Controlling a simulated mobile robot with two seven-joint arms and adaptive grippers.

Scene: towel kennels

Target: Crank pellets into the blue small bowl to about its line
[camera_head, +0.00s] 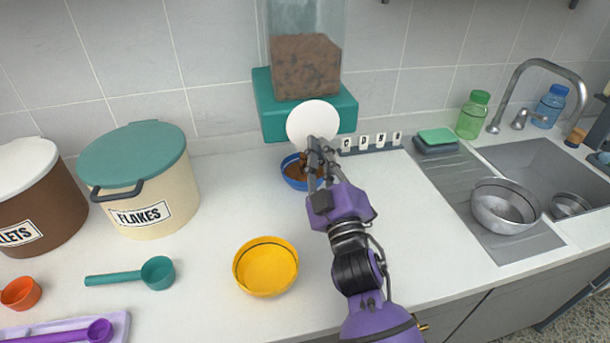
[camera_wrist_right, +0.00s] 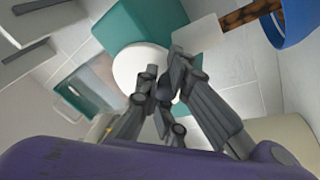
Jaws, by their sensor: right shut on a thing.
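A teal dispenser (camera_head: 347,112) stands against the back wall with a clear hopper of brown pellets (camera_head: 305,68). A white round crank disc (camera_head: 312,119) is on its front. My right gripper (camera_head: 320,150) is in front of the disc, shut on the crank; its fingers hide the crank handle. The disc also shows in the right wrist view (camera_wrist_right: 138,66). The blue small bowl (camera_head: 290,181) sits on the counter below, holding brown pellets; the gripper hides part of it and I cannot make out its line. The bowl's edge shows in the right wrist view (camera_wrist_right: 292,36). My left gripper is not in view.
A yellow bowl (camera_head: 266,267) stands in front, left of my right arm. A flakes bin (camera_head: 145,190), a brown bin (camera_head: 45,215) and scoops (camera_head: 157,272) are at the left. A sink (camera_head: 560,165) and steel bowl (camera_head: 505,206) are at the right.

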